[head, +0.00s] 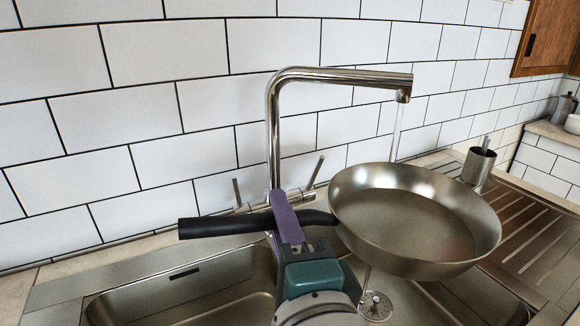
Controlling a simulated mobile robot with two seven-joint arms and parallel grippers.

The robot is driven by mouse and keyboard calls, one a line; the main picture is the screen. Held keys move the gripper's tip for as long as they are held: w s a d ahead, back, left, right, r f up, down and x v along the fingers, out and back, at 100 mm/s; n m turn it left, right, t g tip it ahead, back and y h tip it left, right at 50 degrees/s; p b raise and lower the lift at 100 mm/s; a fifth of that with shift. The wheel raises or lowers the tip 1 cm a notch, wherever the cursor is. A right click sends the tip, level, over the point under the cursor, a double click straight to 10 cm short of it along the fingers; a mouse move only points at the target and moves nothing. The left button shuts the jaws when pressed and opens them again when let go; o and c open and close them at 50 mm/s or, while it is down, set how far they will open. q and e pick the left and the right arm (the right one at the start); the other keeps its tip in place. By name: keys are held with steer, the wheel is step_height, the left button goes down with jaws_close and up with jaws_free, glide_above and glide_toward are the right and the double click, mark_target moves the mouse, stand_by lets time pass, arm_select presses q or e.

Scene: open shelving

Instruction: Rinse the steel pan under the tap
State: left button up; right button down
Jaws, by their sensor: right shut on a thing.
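The steel pan (400,225) is held over the sink (200,308), its open side up and slightly tilted. Its black handle (225,225) points left. My right gripper (286,215) is shut on the handle, partway along it. The chrome tap (340,75) stands behind the sink, with its spout reaching right above the pan. A thin stream of water (397,132) falls from the spout to the pan's far rim area; whether it lands inside or behind the rim is hard to tell. My left gripper is not in view.
A metal cup (479,167) with a utensil stands right of the pan, by the ribbed drainboard (535,240). A drain (376,306) shows below the pan. A moka pot (564,107) and white bowl (573,124) sit at far right. White tiles (130,100) close off the back.

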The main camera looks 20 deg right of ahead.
steer(key=shift+s+a+r+p, duration=0.65)
steer(key=shift+s+r, duration=0.1)
steer(key=shift+r, duration=0.1)
steer(key=shift+s+a+r+p, duration=0.6)
steer(key=shift+s+a+r, duration=0.1)
steer(key=shift+r, duration=0.15)
